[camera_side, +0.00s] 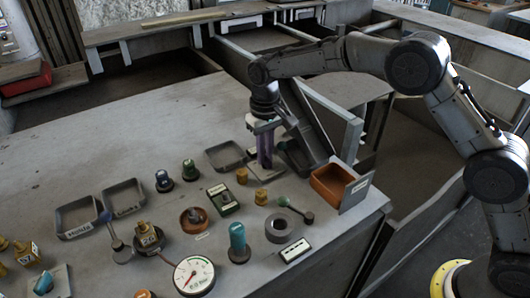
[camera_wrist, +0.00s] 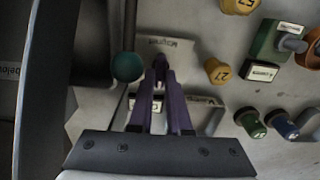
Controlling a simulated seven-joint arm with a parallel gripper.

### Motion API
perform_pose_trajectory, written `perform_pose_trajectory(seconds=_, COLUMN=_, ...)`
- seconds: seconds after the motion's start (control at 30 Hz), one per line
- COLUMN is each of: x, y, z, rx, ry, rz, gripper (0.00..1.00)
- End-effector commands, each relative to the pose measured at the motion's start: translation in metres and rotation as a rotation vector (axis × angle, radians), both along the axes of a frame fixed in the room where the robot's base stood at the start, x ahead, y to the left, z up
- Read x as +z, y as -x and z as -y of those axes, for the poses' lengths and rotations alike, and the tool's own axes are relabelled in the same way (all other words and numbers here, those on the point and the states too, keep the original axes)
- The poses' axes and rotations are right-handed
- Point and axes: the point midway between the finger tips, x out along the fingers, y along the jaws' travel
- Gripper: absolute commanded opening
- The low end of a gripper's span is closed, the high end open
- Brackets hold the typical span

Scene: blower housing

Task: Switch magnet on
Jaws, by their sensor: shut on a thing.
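A pale plate labelled "Magnet" (camera_wrist: 172,44) lies just past my fingertips in the wrist view. My gripper (camera_wrist: 160,68) has purple fingers that come together beside this plate, shut on a small dark part. The fingers hide most of that part, so I cannot tell its shape or its switch position. In the side view my gripper (camera_side: 265,165) points down, low over the bench near its back right. A teal ball (camera_wrist: 127,67) on a dark rod is just left of the fingertips in the wrist view.
A yellow knob marked 27 (camera_wrist: 217,70) is close on the right in the wrist view. In the side view a grey tray (camera_side: 212,162) is left of my gripper, and an orange bin (camera_side: 325,188) is to the right. Several knobs and a gauge (camera_side: 194,276) stand nearer the front.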

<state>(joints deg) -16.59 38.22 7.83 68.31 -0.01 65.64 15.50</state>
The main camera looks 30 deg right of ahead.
Motion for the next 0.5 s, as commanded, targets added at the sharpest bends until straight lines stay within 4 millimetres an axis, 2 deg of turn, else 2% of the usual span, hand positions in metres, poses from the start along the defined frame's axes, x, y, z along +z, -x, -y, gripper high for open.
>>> perform_pose_trajectory(seconds=0.5, x=0.0007, y=0.0002, z=0.0023, rx=-0.362, ry=-0.001, rz=0.001, gripper=0.0)
